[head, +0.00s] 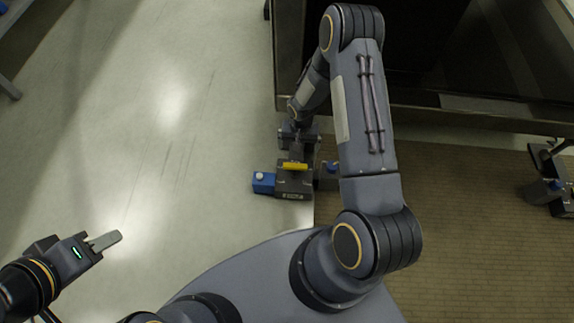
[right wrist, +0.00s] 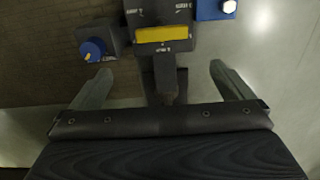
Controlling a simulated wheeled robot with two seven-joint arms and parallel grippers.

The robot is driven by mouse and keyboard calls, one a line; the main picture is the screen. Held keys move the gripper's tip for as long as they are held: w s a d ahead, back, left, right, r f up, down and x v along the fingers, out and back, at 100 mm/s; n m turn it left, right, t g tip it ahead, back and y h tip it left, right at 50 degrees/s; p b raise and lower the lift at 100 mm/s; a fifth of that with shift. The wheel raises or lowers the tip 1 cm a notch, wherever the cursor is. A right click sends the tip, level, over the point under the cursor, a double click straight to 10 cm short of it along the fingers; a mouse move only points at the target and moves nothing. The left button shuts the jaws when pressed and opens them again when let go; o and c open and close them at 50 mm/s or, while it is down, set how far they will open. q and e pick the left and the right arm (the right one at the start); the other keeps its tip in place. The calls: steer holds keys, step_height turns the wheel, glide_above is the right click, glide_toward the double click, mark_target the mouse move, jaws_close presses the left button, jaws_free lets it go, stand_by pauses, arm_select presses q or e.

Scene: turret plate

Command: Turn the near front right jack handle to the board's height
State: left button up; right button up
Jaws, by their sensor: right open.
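A grey block (head: 294,184) with a yellow bar (head: 294,166) on it stands on the floor below the dark frame. The bar also shows in the right wrist view (right wrist: 163,34). A blue round knob (right wrist: 92,50) with a yellow mark sits on a smaller grey block to its left there. I cannot tell which part is the jack handle. My right gripper (right wrist: 162,75) is open, its fingers apart on either side of a dark stem (right wrist: 166,84), with no visible grip. My left gripper (head: 106,241) is far left, away from the jack; its finger gap is hidden.
A blue box (head: 263,182) with a white button is beside the block. Another grey unit with a blue knob (head: 556,185) stands at the far right. The dark frame (head: 470,115) overhangs the area. Pale floor (head: 170,150) on the left is clear; brown matting (head: 460,240) covers the right.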

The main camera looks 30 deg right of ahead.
steer(key=b, duration=0.1)
glide_above(295, 165)
step_height(295, 165, down, 6)
steer(key=shift+w+a+r, duration=0.1)
steer(key=shift+w+a, duration=0.05)
steer(key=f, duration=0.2)
steer(key=f+b, duration=0.1)
steer(key=f, duration=0.1)
steer(key=f+b, duration=0.1)
steer(key=shift+s+d+f, duration=0.25)
steer(key=shift+s+f, duration=0.1)
steer(key=shift+f, duration=0.05)
steer(key=shift+f+b, duration=0.3)
arm_select(q)
step_height(295, 165, down, 5)
steer(key=shift+r, duration=0.2)
arm_select(e)
steer(key=shift+w+f, duration=0.1)
arm_select(q)
steer(key=shift+w+a, duration=0.1)
arm_select(e)
steer(key=shift+a, duration=0.1)
steer(key=shift+w, duration=0.1)
steer(key=c, duration=0.9)
steer(key=shift+o, duration=0.2)
arm_select(q)
steer(key=shift+f, duration=0.1)
arm_select(e)
steer(key=shift+n, duration=0.3)
